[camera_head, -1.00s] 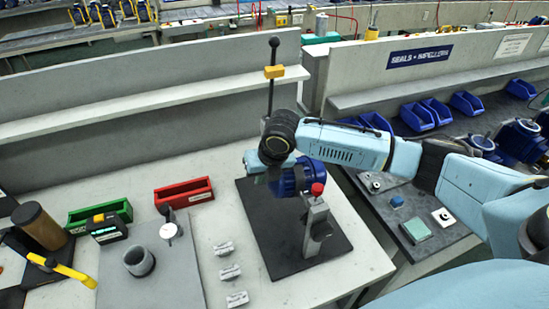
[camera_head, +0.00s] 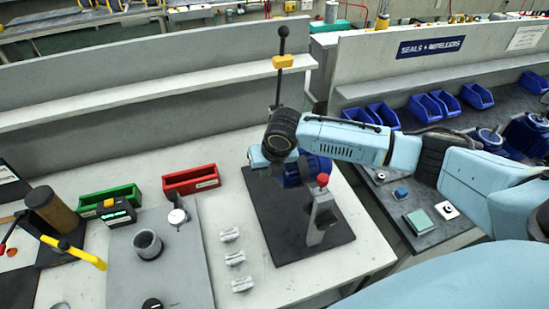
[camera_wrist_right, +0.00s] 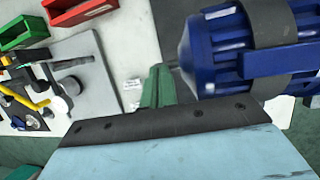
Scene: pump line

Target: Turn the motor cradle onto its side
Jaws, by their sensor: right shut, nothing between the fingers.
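A blue ribbed motor (camera_head: 293,175) sits over the black mat (camera_head: 272,222), partly hidden behind my right wrist. In the right wrist view the motor (camera_wrist_right: 203,52) fills the upper right, with a dark band around it. The cradle under it is not clear in either view. My right gripper (camera_head: 257,158) is at the motor's left side in the head view, its fingers hidden. In the right wrist view its green fingers (camera_wrist_right: 158,75) are shut and empty, close beside the motor's end; I cannot tell if they touch. My left gripper is not in view.
A grey post with a red knob (camera_head: 321,205) stands on the mat near the motor. Red (camera_head: 191,181) and green (camera_head: 109,200) bins and several small labelled blocks lie to the left. A tall lever (camera_head: 282,62) rises behind.

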